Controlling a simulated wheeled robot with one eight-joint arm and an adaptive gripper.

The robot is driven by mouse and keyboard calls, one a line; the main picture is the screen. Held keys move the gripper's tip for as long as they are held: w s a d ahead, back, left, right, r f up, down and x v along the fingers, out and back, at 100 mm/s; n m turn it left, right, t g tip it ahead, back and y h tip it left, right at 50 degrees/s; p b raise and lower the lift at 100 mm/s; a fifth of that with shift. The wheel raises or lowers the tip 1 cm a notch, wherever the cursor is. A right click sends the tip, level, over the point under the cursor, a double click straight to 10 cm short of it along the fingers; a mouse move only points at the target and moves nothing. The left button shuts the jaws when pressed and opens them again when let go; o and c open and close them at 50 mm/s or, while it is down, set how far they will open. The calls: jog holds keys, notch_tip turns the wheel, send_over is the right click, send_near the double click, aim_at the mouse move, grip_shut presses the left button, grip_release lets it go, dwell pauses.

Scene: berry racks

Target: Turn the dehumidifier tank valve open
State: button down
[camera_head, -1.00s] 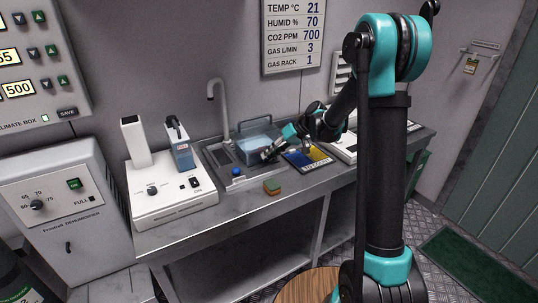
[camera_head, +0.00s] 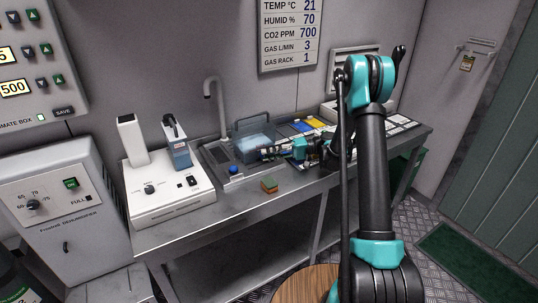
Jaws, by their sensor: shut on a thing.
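The dehumidifier tank (camera_head: 243,152), a bluish see-through box with a dark raised handle, stands in the sink area of the steel bench, in the middle of the head view. My gripper (camera_head: 266,154) is at the tank's right front side, coming in low from the right. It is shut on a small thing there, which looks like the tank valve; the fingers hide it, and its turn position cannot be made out. The white dehumidifier (camera_head: 70,240) stands at the left with a dial and a FULL lamp.
A grey tap (camera_head: 215,95) rises behind the tank. A blue knob (camera_head: 234,170) and a green-brown sponge (camera_head: 269,184) are in front. A white instrument (camera_head: 170,203) stands left. Coloured trays (camera_head: 300,126) lie behind my wrist. The bench's front edge is mostly clear.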

dwell(0.4)
jog(key=c, duration=1.3)
grip_release()
jog(key=shift+f, duration=0.1)
jog(key=shift+v, duration=4)
